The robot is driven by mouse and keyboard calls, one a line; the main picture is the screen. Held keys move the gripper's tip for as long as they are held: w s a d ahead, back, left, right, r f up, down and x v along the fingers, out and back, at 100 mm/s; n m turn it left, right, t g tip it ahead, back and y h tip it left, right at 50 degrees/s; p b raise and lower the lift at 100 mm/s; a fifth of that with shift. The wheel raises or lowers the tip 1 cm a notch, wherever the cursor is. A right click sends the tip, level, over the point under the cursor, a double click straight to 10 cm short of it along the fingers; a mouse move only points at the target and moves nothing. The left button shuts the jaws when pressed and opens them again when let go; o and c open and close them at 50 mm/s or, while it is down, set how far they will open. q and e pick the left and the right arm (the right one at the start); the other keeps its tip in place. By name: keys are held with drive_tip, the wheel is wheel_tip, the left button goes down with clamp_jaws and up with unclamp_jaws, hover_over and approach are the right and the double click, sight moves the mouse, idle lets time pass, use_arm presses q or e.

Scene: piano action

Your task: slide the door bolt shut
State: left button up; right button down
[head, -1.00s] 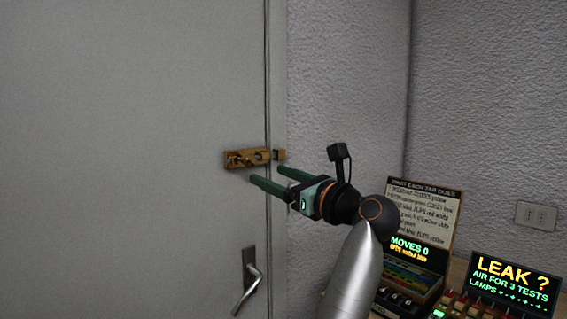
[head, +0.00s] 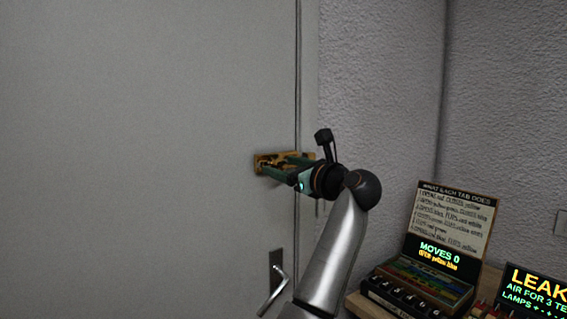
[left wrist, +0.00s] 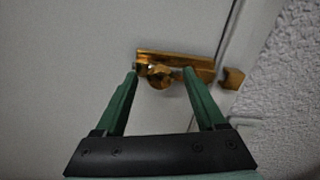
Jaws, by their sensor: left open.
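The brass door bolt (head: 264,158) is mounted on the grey door (head: 150,150) near its right edge; my gripper partly covers it in the head view. The left wrist view shows its plate (left wrist: 178,57), a round knob (left wrist: 161,80) and a separate brass keeper (left wrist: 233,78) on the frame side. A gap shows between plate and keeper, and no bar is seen across it. My left gripper (left wrist: 160,73) is open, its green fingertips at the plate on either side of the knob. Contact cannot be told. My right gripper is not in view.
A door handle (head: 278,280) sits below the bolt. A rough grey wall (head: 385,110) stands right of the door. A wooden table (head: 365,304) at lower right holds a box with a sign (head: 455,220) and a lit display (head: 535,292).

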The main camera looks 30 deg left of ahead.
use_arm(q)
drive_tip(key=shift+w+a, duration=0.1)
drive_tip(key=shift+a, duration=0.1)
clamp_jaws()
idle(0.6)
idle(0.8)
